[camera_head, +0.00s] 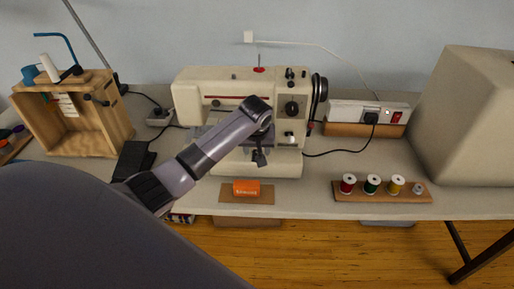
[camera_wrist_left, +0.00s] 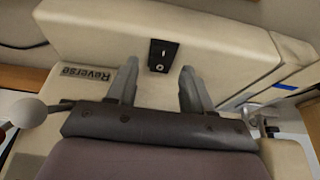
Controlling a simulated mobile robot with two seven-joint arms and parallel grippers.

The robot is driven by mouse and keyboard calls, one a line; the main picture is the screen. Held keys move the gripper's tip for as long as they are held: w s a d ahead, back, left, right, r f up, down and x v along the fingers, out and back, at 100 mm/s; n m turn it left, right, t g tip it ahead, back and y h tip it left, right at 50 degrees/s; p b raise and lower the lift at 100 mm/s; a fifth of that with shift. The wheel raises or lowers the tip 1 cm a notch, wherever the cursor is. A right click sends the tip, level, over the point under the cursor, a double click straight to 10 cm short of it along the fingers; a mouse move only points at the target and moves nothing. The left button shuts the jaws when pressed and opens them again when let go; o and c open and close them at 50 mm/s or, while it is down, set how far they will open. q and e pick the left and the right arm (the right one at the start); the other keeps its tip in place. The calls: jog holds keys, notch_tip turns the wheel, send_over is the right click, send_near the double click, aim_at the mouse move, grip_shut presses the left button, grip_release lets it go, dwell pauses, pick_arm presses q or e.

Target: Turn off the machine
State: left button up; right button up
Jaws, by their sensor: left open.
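A cream sewing machine (camera_head: 190,95) stands on the table in the head view, with dials and a handwheel at its right end. My left arm reaches across its front. My left gripper (camera_head: 260,157) points down below its upper arm, small and partly hidden. In the left wrist view the left gripper (camera_wrist_left: 159,70) is open and empty. Its fingers are on either side of a small black switch plate (camera_wrist_left: 163,55) on a cream housing (camera_wrist_left: 215,40). I cannot tell whether they touch the housing. A "Reverse" label (camera_wrist_left: 88,74) shows upside down on it. My right gripper is not in view.
A white power strip (camera_head: 350,112) with a red switch (camera_head: 397,117) and a plugged-in cord is at the back right. A beige cover (camera_head: 468,120) stands far right. A wooden box (camera_head: 110,120) is left.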

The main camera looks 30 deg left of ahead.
pick_arm(q)
jog(key=shift+w+f, duration=0.1)
jog(key=shift+f, duration=0.1)
grip_shut()
jog(key=shift+w+a+g+h, duration=0.15)
jog(key=shift+g+h, duration=0.25)
jog(key=shift+g, duration=0.2)
jog(key=shift+w+a+g+h, duration=0.15)
jog(key=shift+g+h, duration=0.25)
jog(key=shift+g, duration=0.2)
grip_release()
jog(key=shift+r, duration=0.1)
